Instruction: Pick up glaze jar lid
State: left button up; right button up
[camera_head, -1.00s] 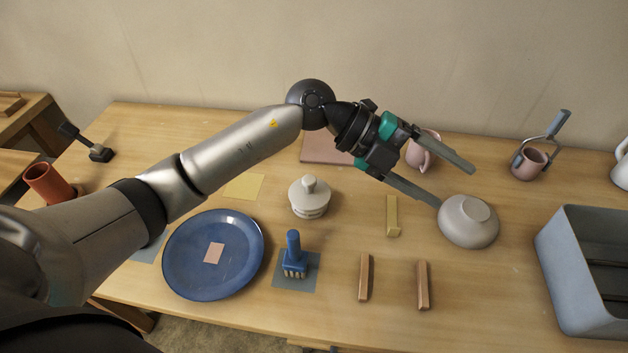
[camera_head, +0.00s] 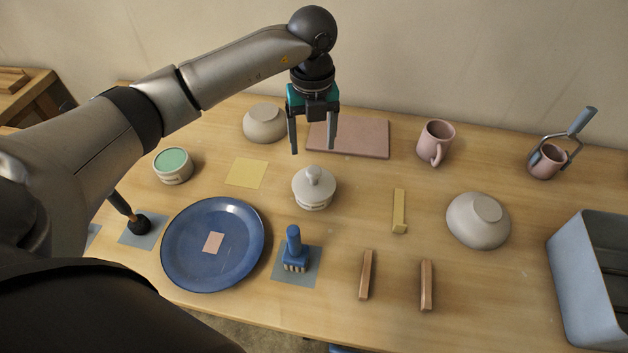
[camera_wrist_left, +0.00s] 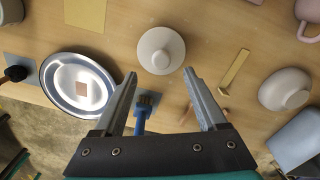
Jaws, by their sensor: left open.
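The glaze jar lid (camera_head: 314,182) is pale grey-white with a round knob on top. It sits on a low pale jar in the middle of the table, and it also shows in the left wrist view (camera_wrist_left: 161,50) just beyond the fingers. My left gripper (camera_head: 313,150) points down, open and empty, above and behind the lid. In the left wrist view the open fingers (camera_wrist_left: 160,74) lie to either side of the lid's near edge, apart from it. My right gripper is not in view.
A blue plate (camera_head: 187,263) and a blue brush (camera_head: 295,254) stand in front. A green-topped jar (camera_head: 173,166) is at left. A pink board (camera_head: 365,139) and an upturned bowl (camera_head: 264,124) lie behind. A yellow bar (camera_head: 399,212) lies to the right of the jar.

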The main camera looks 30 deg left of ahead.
aim_at(314, 170)
pick_arm(q)
jog(key=f, duration=0.4)
jog(key=f+b, duration=0.1)
jog(key=f, duration=0.4)
jog(key=shift+s+d+f, duration=0.1)
jog(key=shift+d+f, duration=0.1)
jog(key=shift+r, duration=0.1)
grip_shut()
